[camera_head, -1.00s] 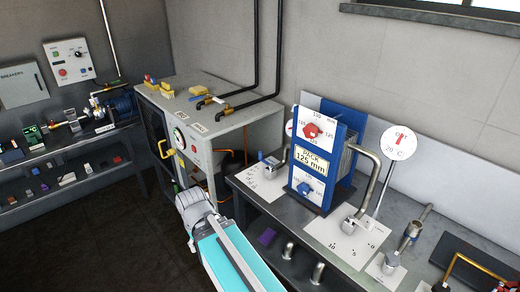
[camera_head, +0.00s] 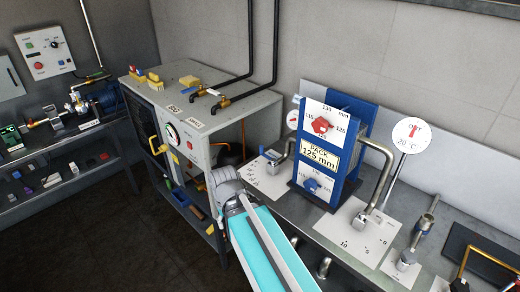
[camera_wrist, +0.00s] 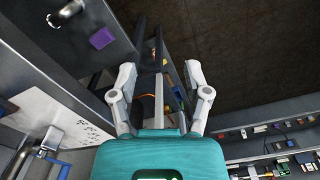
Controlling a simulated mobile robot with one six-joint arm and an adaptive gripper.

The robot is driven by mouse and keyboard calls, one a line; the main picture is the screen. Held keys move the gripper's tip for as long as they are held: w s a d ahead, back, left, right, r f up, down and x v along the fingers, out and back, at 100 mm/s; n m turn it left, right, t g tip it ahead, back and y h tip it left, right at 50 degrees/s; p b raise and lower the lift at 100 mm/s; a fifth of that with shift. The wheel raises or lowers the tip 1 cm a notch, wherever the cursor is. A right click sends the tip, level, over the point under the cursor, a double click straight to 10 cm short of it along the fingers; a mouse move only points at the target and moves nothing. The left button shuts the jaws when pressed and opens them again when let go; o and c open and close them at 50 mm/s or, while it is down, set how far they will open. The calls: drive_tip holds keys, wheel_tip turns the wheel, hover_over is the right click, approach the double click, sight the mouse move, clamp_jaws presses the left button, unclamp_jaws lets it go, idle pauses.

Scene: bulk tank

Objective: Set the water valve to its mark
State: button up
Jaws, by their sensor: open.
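No label naming a water valve is readable. A valve with a blue handle (camera_head: 272,155) stands on a white scale plate (camera_head: 268,180) left of the blue plate pack. What looks like the same blue-handled valve (camera_wrist: 50,143) shows at the lower left of the wrist view. A second valve (camera_head: 362,221) stands on a scale plate (camera_head: 345,238) marked 10, 5, 0 to the right. I cannot tell where their pointers rest. My gripper (camera_wrist: 160,67) is open and empty, above the gap beside the bench and apart from both valves.
The blue pack (camera_head: 325,150) labelled 125 mm stands between the valves. A grey cabinet (camera_head: 225,125) with a gauge and yellow handle is left of it. A round 20 °C dial (camera_head: 409,135) rises at the right. Dark floor (camera_head: 110,240) is open at the left.

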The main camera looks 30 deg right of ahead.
drive_tip(key=shift+r, duration=0.1)
drive_tip(key=n+t+p, duration=0.2)
drive_tip(key=t+p, duration=0.2)
drive_tip(key=p, duration=1.1)
approach(262, 147)
drive_tip(key=r, duration=0.1)
drive_tip(key=s+r, duration=0.1)
drive_tip(key=shift+s+d+r+y, duration=0.25)
drive_tip(key=shift+s+d+y, duration=0.05)
drive_tip(key=shift+d, duration=0.1)
drive_tip(key=shift+f, duration=0.15)
drive_tip(key=b+x, duration=0.8)
drive_tip(key=x, duration=0.1)
drive_tip(key=b+x, duration=0.4)
drive_tip(key=shift+w+f, duration=0.15)
drive_tip(key=shift+w, duration=0.25)
